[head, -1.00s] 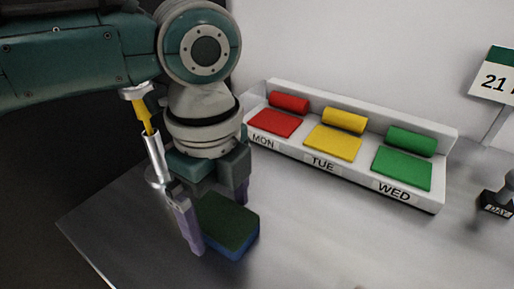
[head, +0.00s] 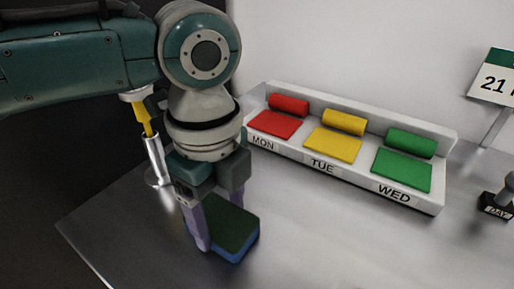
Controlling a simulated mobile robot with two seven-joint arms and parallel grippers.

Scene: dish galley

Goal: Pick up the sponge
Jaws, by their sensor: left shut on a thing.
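The sponge (head: 232,228), dark green on top and blue below, lies on the metal counter at the lower middle of the head view. My left gripper (head: 221,226) comes down over it from above. Its purple fingers are on either side of the sponge and are shut on it. The near finger hides the sponge's left end, and the far finger stands behind it. The sponge appears to rest on the counter; I see no clear gap under it. My right gripper is not in view.
A white tray (head: 430,202) labelled MON, TUE, WED holds red, yellow and green folded cloths and rolls at the back. A metal holder with a yellow-handled tool (head: 152,150) stands left of the gripper. A stamp (head: 497,204) and calendar sign (head: 497,78) are at right. The front counter is clear.

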